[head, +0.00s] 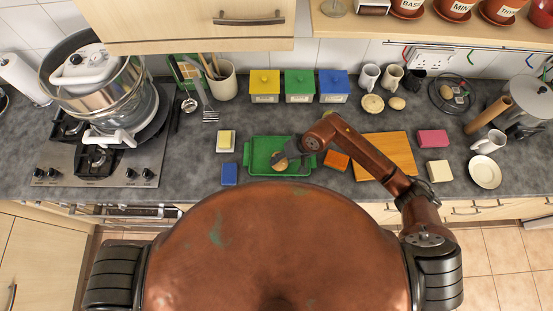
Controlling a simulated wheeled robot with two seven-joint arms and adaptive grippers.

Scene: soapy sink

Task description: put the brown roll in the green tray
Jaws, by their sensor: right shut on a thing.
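The green tray (262,168) lies on the grey worktop near its front edge, at the middle of the head view. The brown roll (279,161) shows over the inside of the tray, at the fingertips of my right gripper (283,158). My right gripper is shut on the roll and comes in from the right over the tray's right part. It hides part of the roll and of the tray. I cannot tell whether the roll touches the tray floor. My left gripper is not in view.
A blue sponge (229,174) and a butter dish (226,141) lie left of the tray. An orange block (336,160) and a wooden board (385,153) lie to its right. Yellow, green and blue canisters (299,86) stand behind. The worktop between tray and canisters is clear.

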